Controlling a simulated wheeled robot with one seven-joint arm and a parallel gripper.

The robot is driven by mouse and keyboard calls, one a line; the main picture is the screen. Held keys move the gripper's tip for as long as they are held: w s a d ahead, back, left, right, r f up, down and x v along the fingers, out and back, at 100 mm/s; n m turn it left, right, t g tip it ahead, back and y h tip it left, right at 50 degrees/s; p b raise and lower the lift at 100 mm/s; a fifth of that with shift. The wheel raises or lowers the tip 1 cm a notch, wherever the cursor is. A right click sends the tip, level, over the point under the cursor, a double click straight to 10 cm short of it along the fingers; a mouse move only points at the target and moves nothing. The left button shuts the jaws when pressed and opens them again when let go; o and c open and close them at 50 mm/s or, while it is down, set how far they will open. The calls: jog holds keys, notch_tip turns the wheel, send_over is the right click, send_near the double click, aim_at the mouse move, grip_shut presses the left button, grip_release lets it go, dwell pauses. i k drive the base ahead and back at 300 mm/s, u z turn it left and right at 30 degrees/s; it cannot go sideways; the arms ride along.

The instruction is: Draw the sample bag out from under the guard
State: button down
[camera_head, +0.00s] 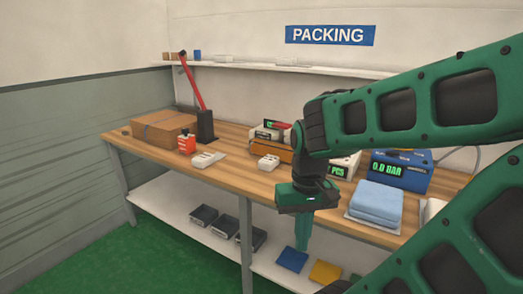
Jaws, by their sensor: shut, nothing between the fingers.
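My gripper (302,246) points down in front of the bench's front edge, in the middle of the head view. Its green fingers are together and empty. I cannot make out a sample bag or a guard for certain. A small pale item (207,159) lies flat on the bench left of my gripper, and another pale item (268,162) lies behind and left of it. An orange device (271,147) with a white top stands farther back. My arm hides part of the bench top right of it.
The wooden bench (229,176) carries a cardboard box (161,129), an orange-red container (186,144), a red lever on a black base (206,126), folded blue cloths (376,203) and a blue display unit (401,172). Dark trays (204,215) sit on the lower shelf. Bare bench shows at front left.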

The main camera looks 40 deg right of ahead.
aim_at(268, 162)
jog(key=z, duration=0.3)
jog(key=i, duration=0.95)
jog(key=z, duration=0.35)
